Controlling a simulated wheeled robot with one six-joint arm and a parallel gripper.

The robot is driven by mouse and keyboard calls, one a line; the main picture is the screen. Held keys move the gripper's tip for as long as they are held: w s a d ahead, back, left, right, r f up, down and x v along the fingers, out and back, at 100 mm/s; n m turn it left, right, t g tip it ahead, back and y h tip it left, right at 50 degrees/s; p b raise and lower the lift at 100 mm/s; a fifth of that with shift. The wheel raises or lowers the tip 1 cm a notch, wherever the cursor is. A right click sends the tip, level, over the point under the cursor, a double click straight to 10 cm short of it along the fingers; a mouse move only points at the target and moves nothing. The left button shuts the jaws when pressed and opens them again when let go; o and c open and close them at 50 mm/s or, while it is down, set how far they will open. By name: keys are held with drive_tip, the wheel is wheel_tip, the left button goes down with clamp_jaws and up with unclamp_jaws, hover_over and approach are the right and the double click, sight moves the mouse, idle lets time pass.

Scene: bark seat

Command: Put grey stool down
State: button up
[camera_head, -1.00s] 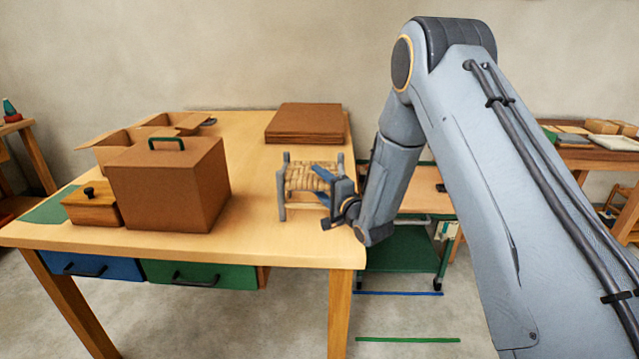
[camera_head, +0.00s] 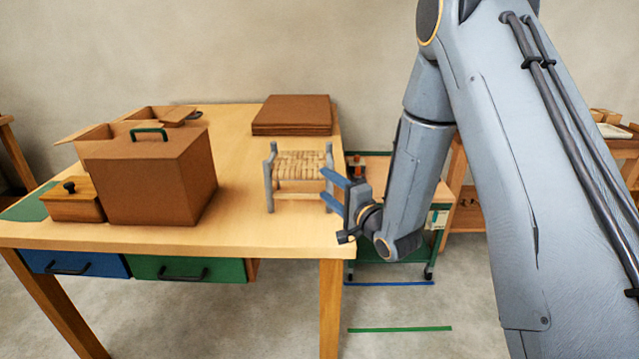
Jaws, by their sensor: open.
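The grey stool (camera_head: 299,167) stands upright on the wooden table (camera_head: 240,220), near its right edge. It has grey legs and a woven tan seat. My gripper (camera_head: 328,188) is just to the right of the stool, at about the height of its seat and legs. Its two blue fingers are spread apart and point left toward the stool, with nothing between them. The fingertips look close to the stool's right legs; I cannot tell if they touch.
A brown box with a green handle (camera_head: 150,178), a small wooden box (camera_head: 74,200) and an open carton (camera_head: 92,136) fill the table's left. Flat brown cardboard (camera_head: 292,115) lies at the back. A green cart (camera_head: 395,270) stands right of the table.

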drive_tip(key=s+d+f+n+g+h, duration=0.4)
drive_tip(key=s+d+n+g+h, duration=0.35)
drive_tip(key=d, duration=0.45)
drive_tip(key=s+d+n+g+h, duration=0.1)
drive_tip(key=s+d+n+g, duration=0.2)
drive_tip(key=s, duration=2.1)
drive_tip(key=r+n+g, duration=0.1)
drive_tip(key=g, duration=0.3)
drive_tip(key=shift+s+h, duration=0.25)
drive_tip(key=shift+h, duration=0.1)
drive_tip(key=shift+d, duration=0.1)
